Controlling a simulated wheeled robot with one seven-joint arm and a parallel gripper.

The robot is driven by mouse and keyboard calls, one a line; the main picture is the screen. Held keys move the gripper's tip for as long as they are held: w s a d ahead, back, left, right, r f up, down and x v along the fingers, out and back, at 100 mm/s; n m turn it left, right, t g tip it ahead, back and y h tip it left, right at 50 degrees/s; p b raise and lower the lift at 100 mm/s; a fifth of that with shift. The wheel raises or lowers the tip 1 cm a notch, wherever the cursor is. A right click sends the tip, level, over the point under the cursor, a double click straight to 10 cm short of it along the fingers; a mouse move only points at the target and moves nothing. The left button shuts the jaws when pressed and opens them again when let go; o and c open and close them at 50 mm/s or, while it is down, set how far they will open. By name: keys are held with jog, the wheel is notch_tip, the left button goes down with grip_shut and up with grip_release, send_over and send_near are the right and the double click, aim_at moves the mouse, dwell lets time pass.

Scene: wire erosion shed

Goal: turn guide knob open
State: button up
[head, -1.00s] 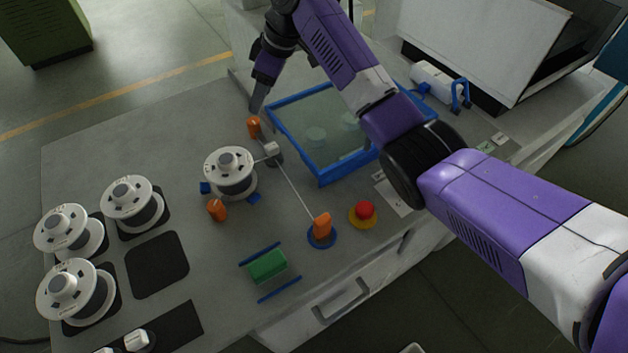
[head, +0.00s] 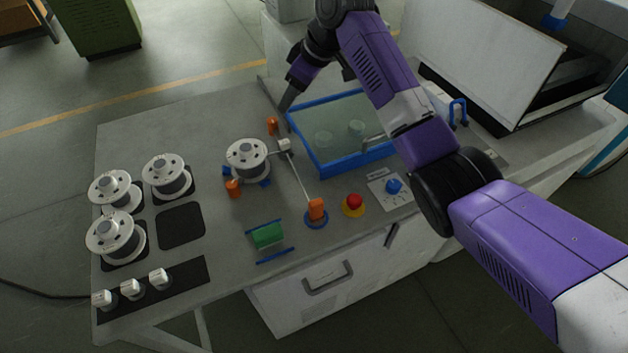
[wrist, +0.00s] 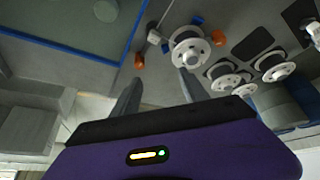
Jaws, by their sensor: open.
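I cannot tell for certain which part is the guide knob. An orange upright piece (head: 272,126) stands at the left corner of the blue-framed tank; in the wrist view it (wrist: 139,61) shows just beyond the left fingertip. A second orange piece (head: 233,188) stands in front of the wire spool (head: 247,158). A larger orange knob (head: 316,209) sits on a blue disc at the bench front, where the wire from the grey guide block (head: 284,146) ends. My gripper (head: 284,107) is open and empty, pointing down near the first orange piece; its spread fingers (wrist: 160,77) show in the wrist view.
The blue-framed tank (head: 345,167) is right of my gripper. A red button (head: 353,202) and a blue knob (head: 393,186) lie along the front edge. Several spools (head: 113,236) and white switches (head: 131,288) stand at left. One black pad (head: 181,226) is empty.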

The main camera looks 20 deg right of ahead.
jog(key=w+a+m+t+b, duration=0.2)
jog(key=w+a+m+t, duration=0.15)
jog(key=t, duration=0.35)
jog(key=s+f+m+t+b, duration=0.1)
jog(key=s+f+m+t, duration=0.1)
jog(key=s, duration=0.4)
jog(key=s+f+m+t+h+b, duration=0.1)
jog(key=s+f+t, duration=0.1)
jog(key=s+f, duration=0.2)
jog(key=s+f+m+t+h+b, duration=0.1)
jog(key=s+f+m+t, duration=0.1)
jog(key=s, duration=0.6)
jog(key=shift+s+f+m+b, duration=0.3)
jog(key=shift+f+m, duration=0.05)
jog(key=shift+f, duration=0.55)
jog(key=shift+d, duration=0.1)
